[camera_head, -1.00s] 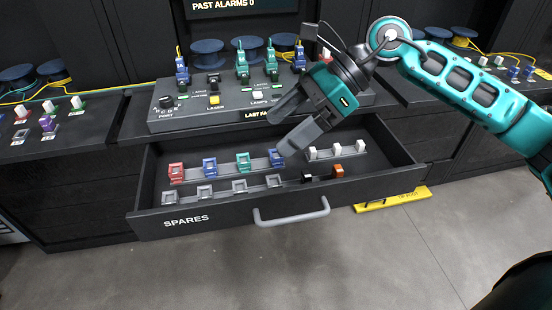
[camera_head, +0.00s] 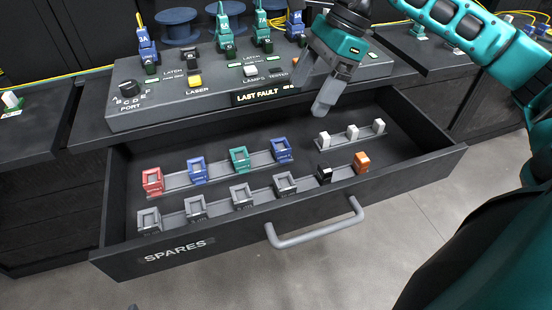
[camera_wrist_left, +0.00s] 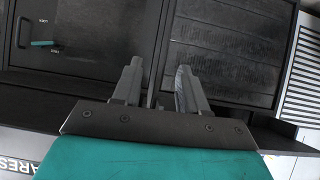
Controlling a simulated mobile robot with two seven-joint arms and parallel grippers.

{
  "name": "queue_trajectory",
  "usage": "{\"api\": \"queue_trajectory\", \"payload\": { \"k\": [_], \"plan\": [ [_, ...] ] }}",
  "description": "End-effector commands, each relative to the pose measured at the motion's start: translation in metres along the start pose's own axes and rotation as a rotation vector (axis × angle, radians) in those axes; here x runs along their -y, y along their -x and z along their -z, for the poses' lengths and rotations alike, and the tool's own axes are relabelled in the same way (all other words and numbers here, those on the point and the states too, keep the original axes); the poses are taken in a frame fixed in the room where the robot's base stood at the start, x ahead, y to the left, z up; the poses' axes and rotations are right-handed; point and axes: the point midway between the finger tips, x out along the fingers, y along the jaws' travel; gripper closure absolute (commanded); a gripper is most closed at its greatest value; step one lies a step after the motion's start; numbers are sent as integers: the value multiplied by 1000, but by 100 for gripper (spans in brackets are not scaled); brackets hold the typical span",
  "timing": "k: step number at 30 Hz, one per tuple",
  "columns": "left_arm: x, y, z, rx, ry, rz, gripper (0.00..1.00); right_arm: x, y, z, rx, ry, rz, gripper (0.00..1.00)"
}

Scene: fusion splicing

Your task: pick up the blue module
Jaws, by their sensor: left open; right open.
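Two blue modules sit in the back row of the open drawer: one (camera_head: 197,169) between the red and green modules, and one (camera_head: 281,150) at the row's right end. Both stand in the rail and nothing holds them. My right gripper (camera_head: 310,92) is open and empty, above the back of the drawer and in front of the console, up and to the right of the right-hand blue module. My left gripper (camera_wrist_left: 158,85) shows only in the left wrist view, open and empty, facing a dark cabinet front; no blue module shows there.
The drawer (camera_head: 130,262) also holds a red module (camera_head: 153,181), a green module (camera_head: 239,159), several grey modules, a black one, an orange one (camera_head: 361,162) and white pieces (camera_head: 352,132). The handle (camera_head: 315,234) sticks out in front. The console (camera_head: 120,72) with plugged connectors stands behind.

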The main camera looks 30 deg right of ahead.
Motion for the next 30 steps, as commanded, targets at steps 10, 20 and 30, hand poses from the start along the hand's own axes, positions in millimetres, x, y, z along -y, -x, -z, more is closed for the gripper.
{"api": "queue_trajectory", "payload": {
  "k": [10,20,30],
  "plan": [
    [-4,-7,-7,-2,-4,-14,57,-1,-38,7,1,0,-5,12],
    [-3,-10,-14,-1,-5,-13,57,0,-88,6,2,-1,-2,12],
    [-2,-14,-18,-1,-3,-11,57,4,-127,5,3,0,-4,12]
  ]
}}
